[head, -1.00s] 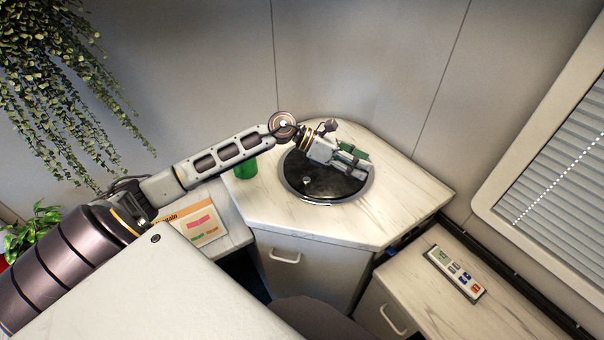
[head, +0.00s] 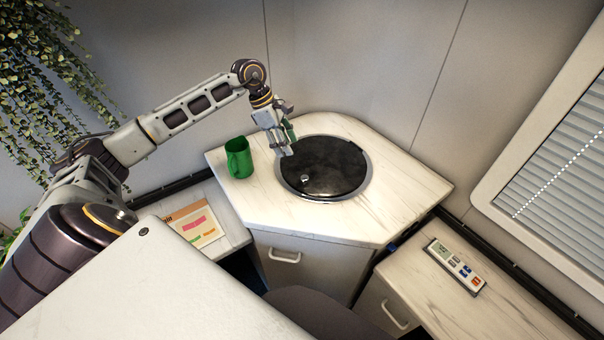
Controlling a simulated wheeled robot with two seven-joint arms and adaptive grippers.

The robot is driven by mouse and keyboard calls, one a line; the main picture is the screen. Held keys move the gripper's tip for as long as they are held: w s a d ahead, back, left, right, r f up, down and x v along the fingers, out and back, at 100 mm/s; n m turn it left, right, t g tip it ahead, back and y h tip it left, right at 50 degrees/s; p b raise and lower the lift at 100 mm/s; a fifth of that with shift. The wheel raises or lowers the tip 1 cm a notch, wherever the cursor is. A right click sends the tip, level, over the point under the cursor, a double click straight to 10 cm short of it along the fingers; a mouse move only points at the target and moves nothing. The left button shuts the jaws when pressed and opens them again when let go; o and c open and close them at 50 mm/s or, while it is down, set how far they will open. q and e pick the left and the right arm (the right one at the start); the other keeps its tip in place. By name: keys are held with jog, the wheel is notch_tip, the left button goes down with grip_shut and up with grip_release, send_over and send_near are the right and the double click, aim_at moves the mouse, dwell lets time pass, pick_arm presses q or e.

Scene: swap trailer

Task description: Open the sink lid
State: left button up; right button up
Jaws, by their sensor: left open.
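The sink lid (head: 330,170) is a dark, glossy round disc lying flat in the metal-rimmed sink on the corner counter. It looks closed. A small light knob (head: 304,178) stands on its near left part. My left gripper (head: 288,149) is open and empty, pointing down at the left rim of the sink, above and behind the knob. Whether its fingertips touch the rim, I cannot tell. My right gripper is not in view.
A green mug (head: 238,158) stands on the counter (head: 390,205) left of the sink, close to my left gripper. A remote-like device (head: 455,266) lies on the lower right counter. Hanging leaves (head: 45,90) are at the upper left. The counter right of the sink is clear.

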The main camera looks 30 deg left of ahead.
pick_arm(q)
jog(key=shift+f, duration=0.1)
jog(key=p, duration=0.3)
send_near(304, 177)
jog(key=x, duration=0.6)
jog(key=shift+x, duration=1.25)
jog(key=c, duration=0.9)
grip_shut()
